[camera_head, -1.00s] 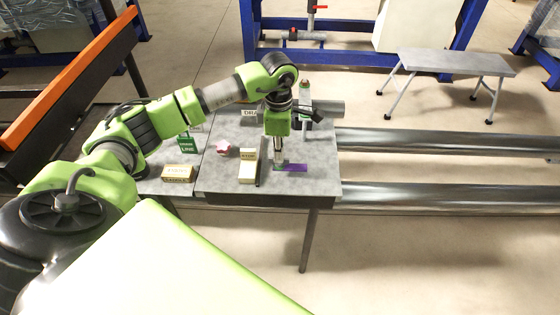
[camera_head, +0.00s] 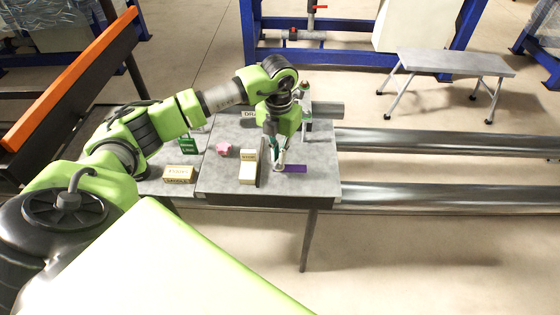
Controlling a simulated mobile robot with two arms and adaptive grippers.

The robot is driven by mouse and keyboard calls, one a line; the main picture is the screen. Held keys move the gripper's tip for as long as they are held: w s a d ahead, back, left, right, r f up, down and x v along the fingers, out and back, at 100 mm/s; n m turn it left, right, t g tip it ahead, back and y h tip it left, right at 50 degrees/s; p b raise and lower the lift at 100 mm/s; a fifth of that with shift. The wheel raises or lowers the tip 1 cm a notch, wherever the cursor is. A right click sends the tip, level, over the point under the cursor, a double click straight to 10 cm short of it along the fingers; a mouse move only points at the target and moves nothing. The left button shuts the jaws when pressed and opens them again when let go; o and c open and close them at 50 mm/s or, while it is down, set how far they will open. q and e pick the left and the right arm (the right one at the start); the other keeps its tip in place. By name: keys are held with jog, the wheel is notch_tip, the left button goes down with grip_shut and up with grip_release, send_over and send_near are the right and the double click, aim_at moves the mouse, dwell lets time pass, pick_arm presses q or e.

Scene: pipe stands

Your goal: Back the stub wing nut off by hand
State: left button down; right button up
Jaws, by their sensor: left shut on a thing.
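My left gripper (camera_head: 279,164) points down at the right part of the grey table, just right of the cream block with a label (camera_head: 248,168). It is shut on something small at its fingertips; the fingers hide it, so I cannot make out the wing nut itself. A purple strip (camera_head: 296,169) lies on the table directly right of the fingertips. My right gripper does not show.
The grey table (camera_head: 218,182) also carries a pink knob-like piece (camera_head: 224,149), a yellowish labelled box (camera_head: 180,173) and a green sign (camera_head: 187,143). Long metal pipes (camera_head: 440,194) run off to the right. A grey bench (camera_head: 455,62) stands at the back right.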

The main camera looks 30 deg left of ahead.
pick_arm(q)
jog(key=c, duration=2.4)
grip_release()
jog(key=shift+o, duration=0.2)
notch_tip(320, 180, up, 6)
jog(key=p, duration=0.4)
jog(key=shift+r, duration=0.1)
